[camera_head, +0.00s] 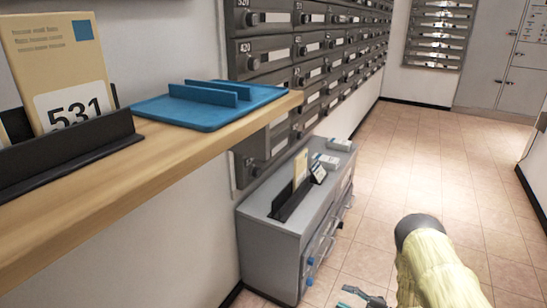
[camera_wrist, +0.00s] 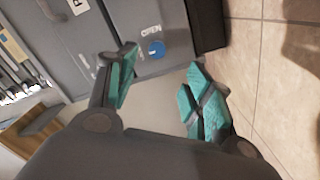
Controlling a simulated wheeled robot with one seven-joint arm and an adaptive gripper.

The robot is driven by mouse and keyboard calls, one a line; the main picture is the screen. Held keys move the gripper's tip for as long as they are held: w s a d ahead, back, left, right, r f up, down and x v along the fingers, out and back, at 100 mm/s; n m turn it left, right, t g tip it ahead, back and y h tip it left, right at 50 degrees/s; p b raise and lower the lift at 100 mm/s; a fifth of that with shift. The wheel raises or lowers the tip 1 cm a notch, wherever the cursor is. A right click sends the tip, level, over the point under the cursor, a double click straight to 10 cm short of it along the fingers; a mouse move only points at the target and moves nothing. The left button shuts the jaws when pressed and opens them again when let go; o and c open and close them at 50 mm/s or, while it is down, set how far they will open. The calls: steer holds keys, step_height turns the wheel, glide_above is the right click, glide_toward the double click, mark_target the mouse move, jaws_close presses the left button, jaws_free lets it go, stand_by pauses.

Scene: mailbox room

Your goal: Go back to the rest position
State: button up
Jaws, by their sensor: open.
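My gripper (camera_wrist: 160,92) is open and empty in the wrist view, with teal pads on its two fingers. In the head view, part of my gripper (camera_head: 362,297) shows at the bottom edge, over the tiled floor and right of the grey cabinet (camera_head: 262,252). My arm, in a pale yellow sleeve, comes in from the lower right. The wrist view shows a grey cabinet front with a blue round knob (camera_wrist: 154,48) and the word OPEN beyond the fingers. No object is between the fingers.
A wooden shelf (camera_head: 190,150) at left holds a blue tray (camera_head: 185,112) and an envelope marked 531 (camera_head: 62,70) in a black holder. Grey mailboxes (camera_head: 272,50) line the wall. A black holder (camera_head: 290,200) and small boxes (camera_head: 326,160) stand on the cabinet. Tiled floor (camera_head: 430,150) is clear.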

steer(key=s+a+f+m+g+h, duration=0.1)
steer(key=s+a+f+m+h, duration=0.1)
steer(key=s+a+m+h, duration=0.35)
steer(key=s+a+f+m+g+h, duration=0.1)
steer(key=s+a+f+m+h, duration=0.15)
steer(key=s+m+h, duration=0.45)
steer(key=s+a+r+m+g+h, duration=0.1)
steer(key=s+r+m+g, duration=0.2)
steer(key=s, duration=0.7)
steer(key=s+a+r+m+g, duration=0.1)
steer(key=s+r+m+g, duration=0.15)
steer(key=s, duration=0.65)
steer(key=s+a+r+m+g+h, duration=0.1)
steer(key=s+r+m+g, duration=0.2)
steer(key=s, duration=0.7)
step_height(320, 180, up, 37)
steer(key=m+p, duration=0.1)
steer(key=p, duration=3.7)
steer(key=shift+d, duration=0.3)
steer(key=shift+r, duration=0.1)
